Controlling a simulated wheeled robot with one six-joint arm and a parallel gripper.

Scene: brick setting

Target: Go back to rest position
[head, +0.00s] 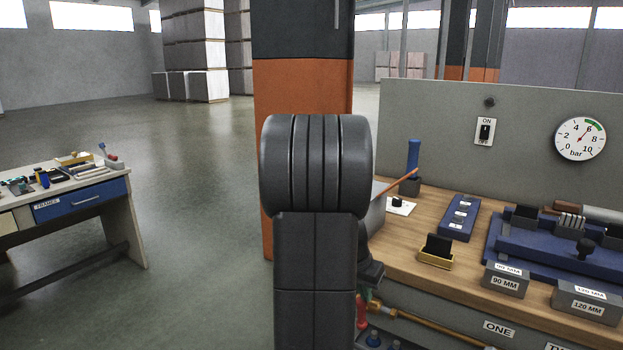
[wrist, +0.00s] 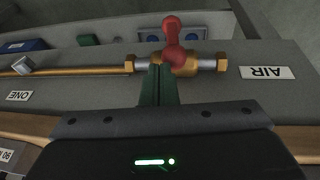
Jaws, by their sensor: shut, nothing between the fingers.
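My gripper (wrist: 157,68) shows in the wrist view as two dark green fingers, closed together with nothing between them. The fingertips are right beside a brass valve with a red handle (wrist: 172,32). Whether they touch the valve I cannot tell. The handle points across the pipe toward the top of the wrist picture. In the head view my arm stands upright in the middle and hides most of the gripper; the red handle (head: 362,312) shows just right of the arm, low down.
The wooden workbench (head: 408,255) on the right holds blocks, a blue fixture and a gauge panel (head: 440,125). A brass pipe (wrist: 85,67) and an AIR label (wrist: 266,72) flank the valve. A drawer table (head: 125,190) stands left; open floor lies between.

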